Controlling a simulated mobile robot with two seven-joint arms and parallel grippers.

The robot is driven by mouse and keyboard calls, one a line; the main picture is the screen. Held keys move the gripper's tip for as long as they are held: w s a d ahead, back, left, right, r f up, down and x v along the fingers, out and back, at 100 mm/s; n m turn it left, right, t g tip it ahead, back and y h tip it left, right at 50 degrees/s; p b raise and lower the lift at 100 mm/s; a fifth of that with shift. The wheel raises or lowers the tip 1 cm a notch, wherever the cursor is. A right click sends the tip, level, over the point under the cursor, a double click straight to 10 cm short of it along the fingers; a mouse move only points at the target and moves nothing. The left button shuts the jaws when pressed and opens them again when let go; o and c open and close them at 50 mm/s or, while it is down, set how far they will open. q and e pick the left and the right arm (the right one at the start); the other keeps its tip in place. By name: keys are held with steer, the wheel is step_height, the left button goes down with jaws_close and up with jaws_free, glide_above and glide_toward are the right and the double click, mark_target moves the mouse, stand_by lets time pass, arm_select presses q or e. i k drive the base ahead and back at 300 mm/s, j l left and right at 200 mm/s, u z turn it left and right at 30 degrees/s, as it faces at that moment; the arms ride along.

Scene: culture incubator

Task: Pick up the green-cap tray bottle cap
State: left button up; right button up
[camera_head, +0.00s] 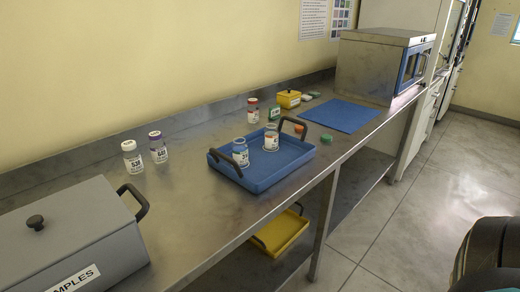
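A small green cap (326,139) lies on the steel bench just right of the blue tray (262,183). Two clear bottles with open tops stand in the tray: the left bottle (240,152) and the right bottle (271,138). An orange-red cap (299,128) lies behind the tray's far handle. Neither gripper shows in the head view. A dark rounded part, probably of my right arm, shows at the lower right edge.
Two capped bottles, one white-capped (132,157) and one purple-capped (158,148), stand left. A grey samples box (75,240) fills the near left. A red-capped bottle (253,111), green item (274,113), yellow box (289,99), blue mat (340,115) and steel incubator (375,66) stand farther back.

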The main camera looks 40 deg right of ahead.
mark_target(325, 138)
steer(key=z, duration=1.1)
